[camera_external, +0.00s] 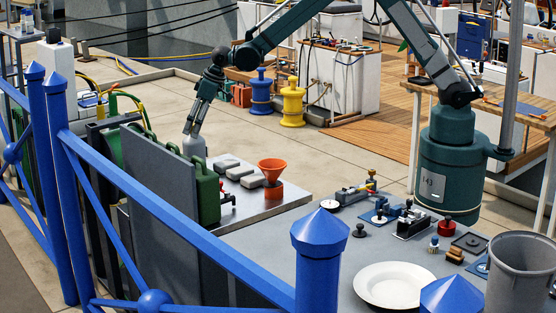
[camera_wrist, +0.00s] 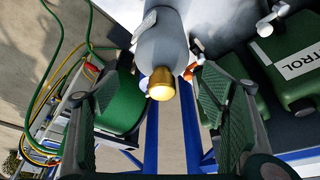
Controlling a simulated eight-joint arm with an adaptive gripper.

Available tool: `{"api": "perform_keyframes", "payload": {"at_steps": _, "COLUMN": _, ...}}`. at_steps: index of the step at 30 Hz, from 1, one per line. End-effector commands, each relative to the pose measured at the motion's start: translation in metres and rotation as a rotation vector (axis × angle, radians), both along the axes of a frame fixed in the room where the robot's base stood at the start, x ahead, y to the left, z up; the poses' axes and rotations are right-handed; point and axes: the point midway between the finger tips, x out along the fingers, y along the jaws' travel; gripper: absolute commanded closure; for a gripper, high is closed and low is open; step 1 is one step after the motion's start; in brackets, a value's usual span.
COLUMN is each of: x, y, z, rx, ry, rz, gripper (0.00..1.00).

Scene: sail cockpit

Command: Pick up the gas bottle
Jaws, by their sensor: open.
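The gas bottle (camera_wrist: 163,42) is a grey cylinder with a brass cap at its end, seen in the wrist view at the top centre. In the external view the grey bottle (camera_external: 195,147) stands at the back left of the metal bench, partly hidden by my fingers and the dark panel. My gripper (camera_external: 193,128) points down at it from above. In the wrist view my gripper (camera_wrist: 156,88) is open, with one green finger on each side of the bottle's capped end. I cannot tell whether either finger touches it.
A green petrol can (camera_external: 206,196) stands close by; green cans (camera_wrist: 290,62) crowd the right of the wrist view. Grey blocks (camera_external: 241,173) and an orange funnel (camera_external: 271,171) share the bench. A blue railing (camera_external: 200,228) runs in front. Hoses (camera_wrist: 55,75) hang at left.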

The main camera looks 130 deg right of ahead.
Motion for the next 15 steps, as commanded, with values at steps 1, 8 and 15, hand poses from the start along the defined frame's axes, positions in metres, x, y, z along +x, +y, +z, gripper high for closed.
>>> {"api": "perform_keyframes", "payload": {"at_steps": 1, "x": 0.001, "y": -0.001, "z": -0.003, "rx": 0.0, "ry": 0.0, "rz": 0.0, "gripper": 0.28}}
{"api": "perform_keyframes", "payload": {"at_steps": 8, "x": 0.006, "y": -0.005, "z": -0.017, "rx": 0.0, "ry": 0.0, "rz": 0.0, "gripper": 0.28}}
{"api": "perform_keyframes", "payload": {"at_steps": 15, "x": 0.007, "y": -0.006, "z": -0.021, "rx": 0.0, "ry": 0.0, "rz": 0.0, "gripper": 0.28}}
